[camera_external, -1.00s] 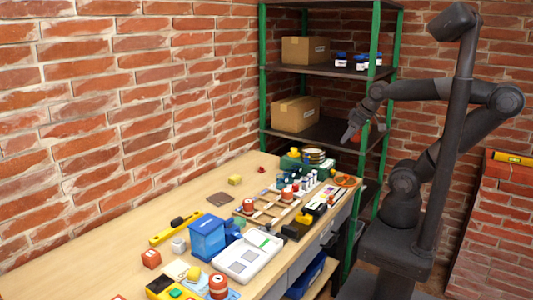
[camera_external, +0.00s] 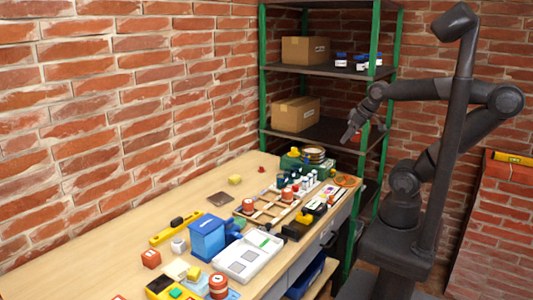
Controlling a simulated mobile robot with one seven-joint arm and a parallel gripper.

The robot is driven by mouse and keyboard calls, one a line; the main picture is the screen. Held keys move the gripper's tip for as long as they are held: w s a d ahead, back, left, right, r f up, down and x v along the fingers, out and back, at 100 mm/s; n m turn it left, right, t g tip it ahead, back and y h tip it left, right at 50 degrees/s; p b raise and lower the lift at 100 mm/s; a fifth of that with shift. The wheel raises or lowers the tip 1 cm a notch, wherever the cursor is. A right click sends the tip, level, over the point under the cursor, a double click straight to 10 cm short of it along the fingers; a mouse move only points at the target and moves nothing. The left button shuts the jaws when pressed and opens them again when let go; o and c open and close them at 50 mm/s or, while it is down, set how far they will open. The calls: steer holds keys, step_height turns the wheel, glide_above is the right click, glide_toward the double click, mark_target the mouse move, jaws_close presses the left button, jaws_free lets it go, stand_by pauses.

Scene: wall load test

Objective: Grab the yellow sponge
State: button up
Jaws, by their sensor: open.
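A small yellow block (camera_external: 235,180), which looks like the sponge, lies on the bare wooden top of the workbench (camera_external: 150,215), near the brick wall. Another small yellow piece (camera_external: 193,273) sits among items at the near end of the bench, too small to identify surely. My gripper (camera_external: 347,137) is open and empty, pointing down and left in front of the shelf. It is well above and to the right of the yellow block, touching nothing.
A wooden divided tray (camera_external: 270,211), a blue box (camera_external: 207,237) and a white tray (camera_external: 247,257) crowd the bench's front side. A yellow level (camera_external: 175,229) lies farther back. A green-posted shelf (camera_external: 375,90) with cardboard boxes stands behind. The bench around the block is mostly clear.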

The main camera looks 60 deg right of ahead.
steer(key=o, duration=0.4)
steer(key=g, duration=0.1)
glide_above(235, 177)
steer(key=s, duration=0.1)
steer(key=f, duration=2.3)
steer(key=shift+d+f, duration=0.2)
steer(key=shift+d, duration=0.2)
steer(key=shift+s+a+x, duration=0.1)
steer(key=shift+s+x, duration=0.1)
steer(key=shift+x, duration=1.1)
steer(key=shift+s+a+x, duration=0.1)
steer(key=shift+s+x, duration=0.05)
steer(key=shift+x, duration=1.15)
